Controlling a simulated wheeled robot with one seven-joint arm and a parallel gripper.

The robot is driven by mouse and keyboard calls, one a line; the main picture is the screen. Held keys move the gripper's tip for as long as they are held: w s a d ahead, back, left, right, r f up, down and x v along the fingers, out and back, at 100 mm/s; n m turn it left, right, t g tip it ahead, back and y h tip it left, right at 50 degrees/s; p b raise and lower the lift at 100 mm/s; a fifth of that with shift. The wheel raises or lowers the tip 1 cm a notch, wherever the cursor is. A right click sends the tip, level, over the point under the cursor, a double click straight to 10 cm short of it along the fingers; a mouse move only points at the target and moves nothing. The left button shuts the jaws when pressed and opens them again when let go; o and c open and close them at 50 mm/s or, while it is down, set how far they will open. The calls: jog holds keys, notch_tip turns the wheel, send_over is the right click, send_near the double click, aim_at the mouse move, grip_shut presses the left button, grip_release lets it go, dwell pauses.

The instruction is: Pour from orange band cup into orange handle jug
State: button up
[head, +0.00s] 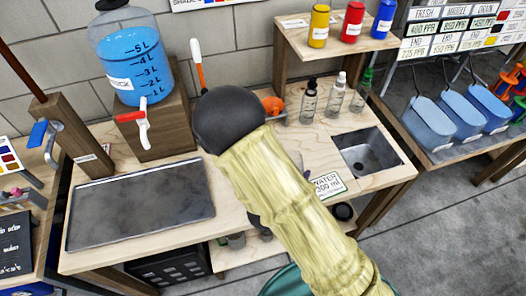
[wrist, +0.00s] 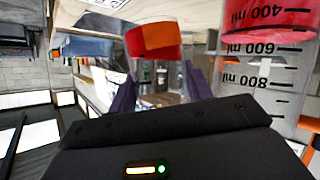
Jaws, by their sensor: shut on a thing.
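In the wrist view, my gripper (wrist: 160,76) has its purple fingers on either side of a clear cup, the orange band cup (wrist: 155,40). Red and orange show at the cup's end near the top of the picture; its tilt is hard to tell. A clear jug (wrist: 285,80) with upside-down millilitre marks stands beside it at the right, with red liquid around the 400 ml mark. An orange piece at the right edge may be its handle (wrist: 312,150). In the head view, my arm hides the cup, the jug and most of the gripper.
The wooden bench (head: 110,165) holds a blue water tank (head: 135,60), a dark slab (head: 140,205), small bottles (head: 335,92) and a sink (head: 370,152). A shelf (head: 300,35) bears yellow, red and blue containers. Blue bins (head: 440,120) stand at the right.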

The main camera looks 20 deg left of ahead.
jog(key=shift+s+d+f+m+b, duration=0.2)
jog(key=shift+f+m+b, duration=0.15)
jog(key=shift+b, duration=0.35)
jog(key=shift+d+f+y+b, duration=0.1)
jog(key=shift+f+y+b, duration=0.15)
jog(key=shift+b, duration=0.5)
jog(key=shift+s+d+m+t+y+b, duration=0.15)
jog(key=shift+m+t+y+b, duration=0.15)
jog(key=shift+m+y+b, duration=0.35)
jog(key=shift+r, duration=0.1)
jog(key=shift+h, duration=0.3)
notch_tip(320, 180, up, 5)
jog(key=p, duration=0.5)
